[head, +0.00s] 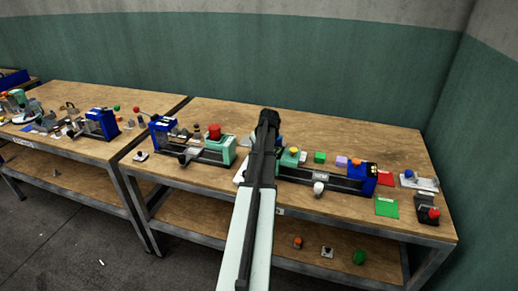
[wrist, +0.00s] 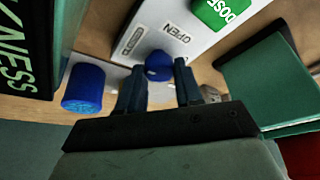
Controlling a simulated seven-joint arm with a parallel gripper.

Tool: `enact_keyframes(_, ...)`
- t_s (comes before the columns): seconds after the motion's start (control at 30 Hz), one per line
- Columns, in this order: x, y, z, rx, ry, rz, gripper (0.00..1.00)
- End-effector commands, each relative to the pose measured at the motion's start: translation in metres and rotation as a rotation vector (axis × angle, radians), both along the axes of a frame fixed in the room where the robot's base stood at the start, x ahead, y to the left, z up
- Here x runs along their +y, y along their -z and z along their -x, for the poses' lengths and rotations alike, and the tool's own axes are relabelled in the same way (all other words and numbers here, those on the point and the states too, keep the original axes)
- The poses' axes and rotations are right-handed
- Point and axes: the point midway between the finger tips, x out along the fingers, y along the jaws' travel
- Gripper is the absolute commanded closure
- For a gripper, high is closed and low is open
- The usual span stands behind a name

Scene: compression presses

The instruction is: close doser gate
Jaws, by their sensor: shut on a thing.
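The doser (wrist: 212,42) shows in the wrist view as a white plate with a green label, cut off at the top edge, and the printed word OPEN. A round blue knob (wrist: 158,65), likely the gate's handle, sits at the plate's edge beside that word. My gripper (wrist: 157,77) is shut on the blue knob, one dark finger on each side. In the head view my arm (head: 262,160) reaches over the right workbench and hides the knob and most of the doser.
In the wrist view a blue cylinder (wrist: 83,88) stands left of my fingers and a green block (wrist: 262,80) stands close on the right. On the workbench (head: 215,116), presses flank my arm, one with a red knob (head: 214,131). The bench's back strip is clear.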

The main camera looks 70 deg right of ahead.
Motion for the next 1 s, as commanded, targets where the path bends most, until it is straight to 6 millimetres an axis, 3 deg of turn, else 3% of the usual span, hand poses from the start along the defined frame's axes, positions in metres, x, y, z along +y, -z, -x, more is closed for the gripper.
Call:
enact_keyframes(0.13,0.000,0.000,0.000,0.001,-0.002,0.001,0.95)
enact_keyframes(0.17,0.000,0.000,0.000,0.001,-0.002,0.001,0.63)
enact_keyframes(0.4,0.000,0.000,0.000,0.000,-0.001,0.000,0.40)
enact_keyframes(0.77,0.002,-0.004,0.001,0.001,0.000,0.001,0.40)
enact_keyframes(1.0,0.010,-0.034,0.010,0.001,0.001,0.002,0.40)
